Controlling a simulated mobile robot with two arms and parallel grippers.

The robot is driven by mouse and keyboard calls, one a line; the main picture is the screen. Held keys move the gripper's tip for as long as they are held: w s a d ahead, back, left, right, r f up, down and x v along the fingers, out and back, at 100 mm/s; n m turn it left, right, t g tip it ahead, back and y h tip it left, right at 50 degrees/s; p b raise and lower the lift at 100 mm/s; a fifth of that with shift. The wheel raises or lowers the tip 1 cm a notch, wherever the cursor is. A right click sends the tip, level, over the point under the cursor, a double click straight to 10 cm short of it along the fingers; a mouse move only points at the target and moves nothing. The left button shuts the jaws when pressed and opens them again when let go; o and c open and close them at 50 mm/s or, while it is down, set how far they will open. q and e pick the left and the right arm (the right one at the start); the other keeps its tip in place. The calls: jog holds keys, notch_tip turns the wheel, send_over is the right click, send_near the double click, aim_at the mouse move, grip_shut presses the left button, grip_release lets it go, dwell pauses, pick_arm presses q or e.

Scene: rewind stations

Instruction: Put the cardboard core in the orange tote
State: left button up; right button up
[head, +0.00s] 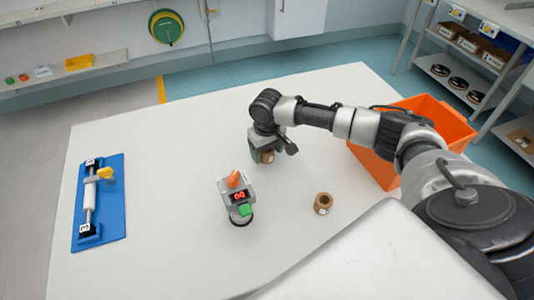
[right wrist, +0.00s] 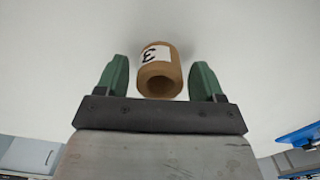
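A cardboard core (right wrist: 160,80) with a white label bearing a black 3-like mark lies between the fingers of my right gripper (right wrist: 160,78) in the right wrist view. Gaps show between the core and both green fingers. In the head view my right gripper (head: 263,153) is low over the white table, and this core (head: 268,157) is partly hidden by it. A second brown core (head: 323,203) stands on the table, closer to me and to the right. The orange tote (head: 440,117) is at the right, partly hidden behind my right arm. My left gripper is out of view.
A grey device (head: 236,199) with a red display, green button and orange knob stands between the gripper and a blue board (head: 110,208) carrying a white roller. A shelf rack (head: 478,58) is at the back right. The table (head: 180,150) is otherwise largely clear.

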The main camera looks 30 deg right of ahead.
jog(key=c, duration=0.9)
jog(key=shift+o, duration=0.2)
jog(key=shift+r, duration=0.15)
